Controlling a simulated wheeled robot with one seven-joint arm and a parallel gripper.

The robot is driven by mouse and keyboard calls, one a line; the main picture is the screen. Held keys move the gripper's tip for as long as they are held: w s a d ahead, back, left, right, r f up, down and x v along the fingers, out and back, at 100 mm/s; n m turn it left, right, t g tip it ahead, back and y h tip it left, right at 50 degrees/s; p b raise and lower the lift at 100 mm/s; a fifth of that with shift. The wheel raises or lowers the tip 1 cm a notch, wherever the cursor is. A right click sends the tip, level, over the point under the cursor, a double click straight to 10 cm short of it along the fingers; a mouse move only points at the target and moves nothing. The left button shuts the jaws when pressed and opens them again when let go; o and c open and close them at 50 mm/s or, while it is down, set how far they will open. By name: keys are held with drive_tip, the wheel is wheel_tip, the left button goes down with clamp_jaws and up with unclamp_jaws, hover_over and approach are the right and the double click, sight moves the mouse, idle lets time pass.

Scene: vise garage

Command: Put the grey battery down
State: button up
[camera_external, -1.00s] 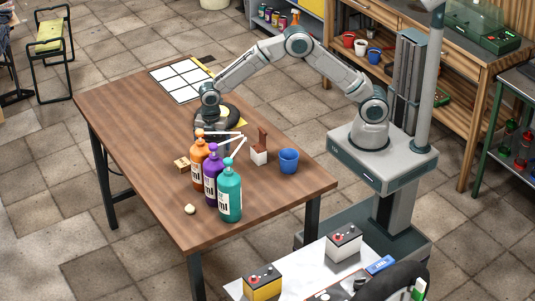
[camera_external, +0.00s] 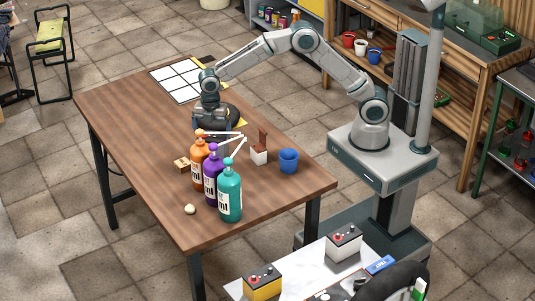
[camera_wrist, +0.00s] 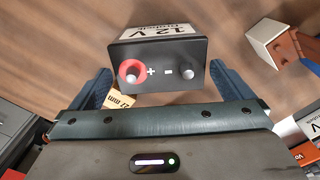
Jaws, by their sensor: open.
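The grey battery (camera_wrist: 160,66) shows in the wrist view, dark grey, with a white 12 V label, a red-ringed plus terminal and a grey minus terminal. It stands over the brown wooden table (camera_external: 130,110). My gripper (camera_wrist: 161,88) is open, with one blue finger at each side of the battery and narrow gaps beside it. In the external view my gripper (camera_external: 208,118) is low over the table, behind the bottles. There the battery is mostly hidden by my gripper and cannot be told apart clearly.
Orange (camera_external: 198,168), purple (camera_external: 211,180) and teal (camera_external: 230,195) bottles stand in front of my gripper. A white-and-brown item (camera_external: 260,156) and blue cup (camera_external: 289,160) stand to the right. The table's left part is clear.

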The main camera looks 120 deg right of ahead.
sight(213, 136)
wheel_tip(213, 136, up, 6)
drive_tip(key=shift+r, duration=0.25)
drive_tip(key=s+a+r+m, duration=0.1)
drive_tip(key=s+a+r, duration=0.25)
drive_tip(key=a, duration=0.25)
drive_tip(key=s+a+r+m+t, duration=0.1)
drive_tip(key=s+a+r+m, duration=0.1)
drive_tip(key=s+a, duration=0.3)
drive_tip(key=s+a+r+m, duration=0.1)
drive_tip(key=s+a+r, duration=0.15)
drive_tip(key=a, duration=0.45)
drive_tip(key=s+a+f+m+t, duration=0.1)
drive_tip(key=s+a, duration=0.3)
drive_tip(key=s, duration=0.4)
drive_tip(key=s+a+f+m, duration=0.3)
drive_tip(key=s+a+m, duration=0.1)
drive_tip(key=s, duration=0.5)
drive_tip(key=shift+s+a+t, duration=0.3)
drive_tip(key=shift+a+t, duration=0.1)
drive_tip(key=shift+a, duration=0.15)
drive_tip(key=shift+r, duration=0.1)
